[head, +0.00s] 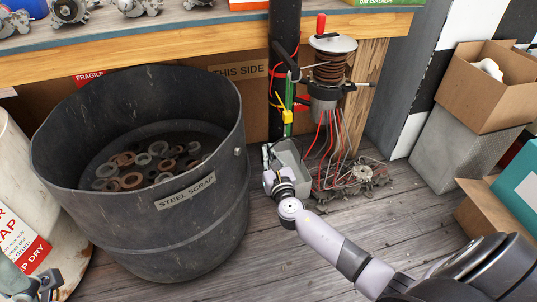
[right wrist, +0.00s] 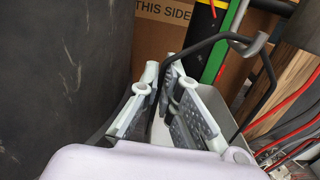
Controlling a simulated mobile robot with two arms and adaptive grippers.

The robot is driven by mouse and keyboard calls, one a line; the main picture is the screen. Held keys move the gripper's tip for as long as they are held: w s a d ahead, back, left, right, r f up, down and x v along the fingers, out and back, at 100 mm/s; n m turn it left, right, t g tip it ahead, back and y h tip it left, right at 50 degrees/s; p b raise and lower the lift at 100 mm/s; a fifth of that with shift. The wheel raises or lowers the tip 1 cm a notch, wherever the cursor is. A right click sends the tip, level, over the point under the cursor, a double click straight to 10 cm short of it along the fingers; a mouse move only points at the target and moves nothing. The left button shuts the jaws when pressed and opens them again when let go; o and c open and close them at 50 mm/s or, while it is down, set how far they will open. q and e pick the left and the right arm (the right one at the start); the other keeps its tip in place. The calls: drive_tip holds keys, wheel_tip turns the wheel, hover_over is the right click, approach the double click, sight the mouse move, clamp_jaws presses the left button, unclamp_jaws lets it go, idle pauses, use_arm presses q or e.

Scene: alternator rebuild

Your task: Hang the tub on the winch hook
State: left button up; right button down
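The tub (head: 292,160) is a small light-grey container by the black pole, low near the floor. My right gripper (head: 270,165) is at its left side. In the right wrist view, my right gripper's fingers (right wrist: 161,72) come close together at the tub's near edge, with a dark bent rod, apparently its handle, between them. The tub's grey wall (right wrist: 258,120) shows to their right. A dark hook (head: 291,66) is beside the winch (head: 332,68), above the tub. My left gripper (head: 45,284) is partly visible at the lower left edge.
A large black steel-scrap bin (head: 200,225) stands just left of the tub. Red and grey wires (head: 330,150) and a metal part (head: 362,174) lie to its right. A workbench (head: 180,50) is behind. Cartons (head: 485,95) stand at the right. The floor in front is partly clear.

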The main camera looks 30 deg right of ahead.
drive_tip(key=c, duration=1.7)
unclamp_jaws()
drive_tip(key=v, duration=1.2)
